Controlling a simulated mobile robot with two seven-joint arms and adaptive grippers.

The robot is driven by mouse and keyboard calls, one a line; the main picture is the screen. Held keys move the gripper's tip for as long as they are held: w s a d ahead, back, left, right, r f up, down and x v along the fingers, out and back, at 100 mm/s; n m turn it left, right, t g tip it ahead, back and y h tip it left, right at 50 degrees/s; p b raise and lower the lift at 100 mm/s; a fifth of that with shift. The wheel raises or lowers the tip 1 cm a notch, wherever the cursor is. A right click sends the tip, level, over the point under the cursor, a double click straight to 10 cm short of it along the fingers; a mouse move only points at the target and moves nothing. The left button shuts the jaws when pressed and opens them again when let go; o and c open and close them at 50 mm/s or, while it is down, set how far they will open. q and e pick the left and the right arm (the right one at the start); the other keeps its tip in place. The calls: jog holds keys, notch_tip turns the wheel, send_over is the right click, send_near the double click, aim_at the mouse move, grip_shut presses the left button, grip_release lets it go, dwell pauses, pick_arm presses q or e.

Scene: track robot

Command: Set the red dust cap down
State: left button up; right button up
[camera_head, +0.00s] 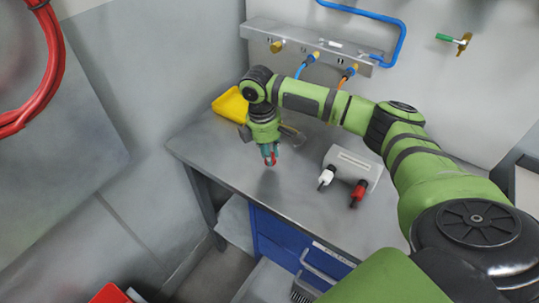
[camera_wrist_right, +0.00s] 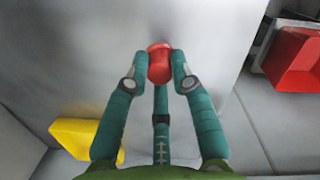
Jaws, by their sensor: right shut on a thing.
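The red dust cap (camera_wrist_right: 159,62) is between the fingertips of my right gripper (camera_wrist_right: 160,72) in the right wrist view. In the head view my right gripper (camera_head: 269,152) points down over the left part of the grey metal table (camera_head: 225,160), with the red cap (camera_head: 270,160) at its tips. The gripper is shut on the cap. The cap appears a little above the table top; I cannot tell the exact gap. My left gripper is not in view.
A yellow bin (camera_head: 231,104) stands at the table's back left. A grey box (camera_head: 352,165) with one white and one red plug is to the right. A wall manifold (camera_head: 310,46) carries hoses. The table's front middle is clear. A red bin (camera_wrist_right: 295,60) shows beyond the table.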

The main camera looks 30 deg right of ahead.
jog(key=shift+f, duration=1.15)
jog(key=shift+f, duration=0.1)
jog(key=o, duration=0.8)
notch_tip(320, 180, up, 12)
jog(key=a+b, duration=0.1)
jog(key=b, duration=0.1)
jog(key=shift+w, duration=0.45)
